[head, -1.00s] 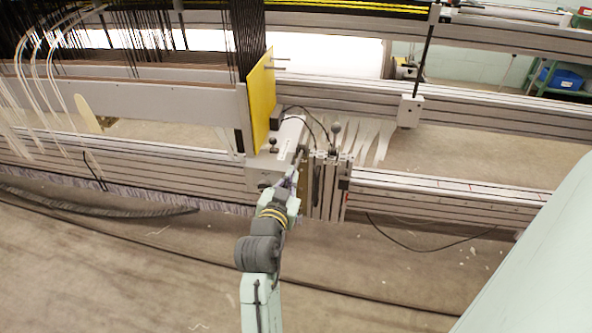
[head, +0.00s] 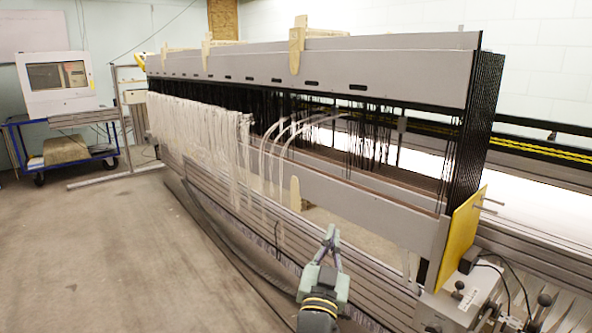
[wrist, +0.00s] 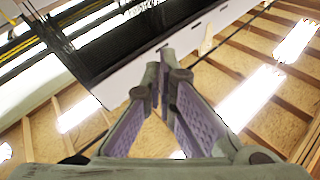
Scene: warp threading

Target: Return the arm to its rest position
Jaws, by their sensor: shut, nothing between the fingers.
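My gripper (head: 331,236) is at the lower middle of the head view, in front of the grey rail of the loom. Its fingers point upward and meet at the tips. In the wrist view my gripper (wrist: 158,70) also shows with its fingertips together and nothing between them. The space around the fingers looks empty, and it is apart from the loom as far as I can tell.
The long loom (head: 330,62) with its grey frames and hanging white threads (head: 200,120) fills the middle and right. A yellow plate (head: 459,240) is at its near end. A computer on a blue cart (head: 58,85) stands at the far left. The floor (head: 90,250) at left is clear.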

